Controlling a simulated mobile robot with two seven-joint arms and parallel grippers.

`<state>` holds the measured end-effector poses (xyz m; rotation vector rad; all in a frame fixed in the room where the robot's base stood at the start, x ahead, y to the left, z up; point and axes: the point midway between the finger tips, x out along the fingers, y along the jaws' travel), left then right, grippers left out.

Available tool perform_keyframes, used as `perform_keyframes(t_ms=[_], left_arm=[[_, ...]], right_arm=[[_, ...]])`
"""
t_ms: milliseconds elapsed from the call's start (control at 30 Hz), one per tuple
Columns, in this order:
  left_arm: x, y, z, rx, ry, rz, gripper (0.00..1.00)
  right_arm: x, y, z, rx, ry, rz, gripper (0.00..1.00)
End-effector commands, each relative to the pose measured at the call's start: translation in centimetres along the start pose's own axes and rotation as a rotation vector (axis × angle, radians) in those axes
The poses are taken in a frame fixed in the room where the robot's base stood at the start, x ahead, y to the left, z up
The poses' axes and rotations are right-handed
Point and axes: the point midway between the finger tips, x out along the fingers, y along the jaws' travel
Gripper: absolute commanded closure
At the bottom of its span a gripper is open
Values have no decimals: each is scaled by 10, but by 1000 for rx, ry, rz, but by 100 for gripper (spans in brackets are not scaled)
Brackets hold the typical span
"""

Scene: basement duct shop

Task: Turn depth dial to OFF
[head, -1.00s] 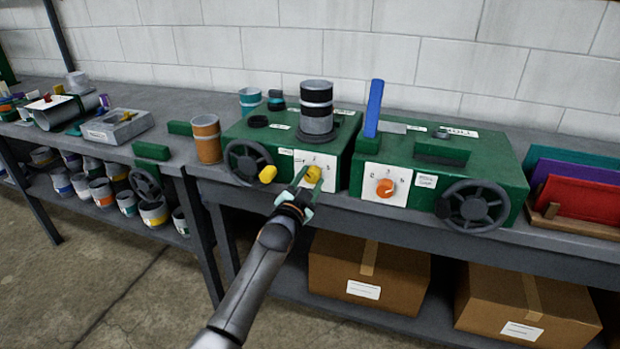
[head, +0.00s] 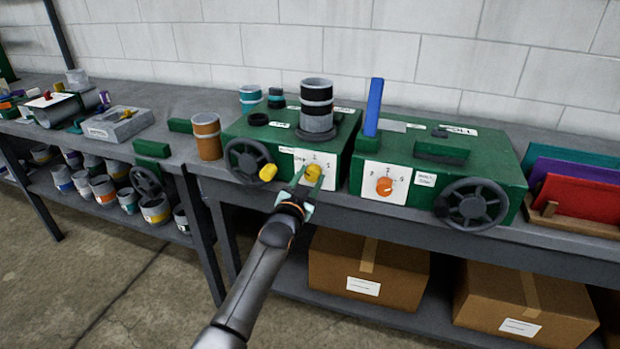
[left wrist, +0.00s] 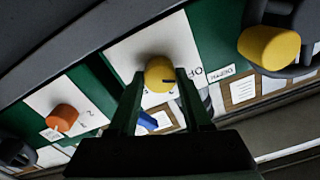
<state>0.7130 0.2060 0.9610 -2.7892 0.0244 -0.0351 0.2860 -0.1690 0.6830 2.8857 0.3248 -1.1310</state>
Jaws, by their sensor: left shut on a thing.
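The yellow dial (head: 314,172) sits on a white numbered plate (head: 329,163) on the front of the left green machine (head: 344,150). In the left wrist view the dial (left wrist: 159,74) has a dark pointer line, and its plate shows the letters "OF" to the right of the dial. My left gripper (head: 308,180) is shut on the yellow dial, with one finger on each side of it; the fingers (left wrist: 158,84) also show in the left wrist view. A small label that seems to read "DEPTH" (left wrist: 216,73) is beside the plate. My right gripper is not in view.
A yellow crank knob (head: 268,173) on a dark handwheel (head: 245,160) is close left of the gripper. The right green machine (head: 480,145) has an orange dial (head: 384,186) and another handwheel (head: 475,205). Cardboard boxes (head: 330,280) stand on the lower shelf.

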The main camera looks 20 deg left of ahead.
Motion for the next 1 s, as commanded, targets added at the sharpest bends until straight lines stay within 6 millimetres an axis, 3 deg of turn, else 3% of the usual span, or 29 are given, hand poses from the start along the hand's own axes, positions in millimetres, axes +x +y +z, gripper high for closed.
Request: perform_keyframes(t_ms=[67,100,333,733,1000], left_arm=[[0,1,0,-5,-1,1,100],[0,1,0,-5,-1,1,48],[0,0,0,-2,-1,1,22],[-6,0,0,0,-1,0,21],[-43,0,1,-1,-2,0,21]], right_arm=[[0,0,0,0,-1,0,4],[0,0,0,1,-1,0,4],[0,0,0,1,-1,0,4],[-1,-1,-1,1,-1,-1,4],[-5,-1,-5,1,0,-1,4]])
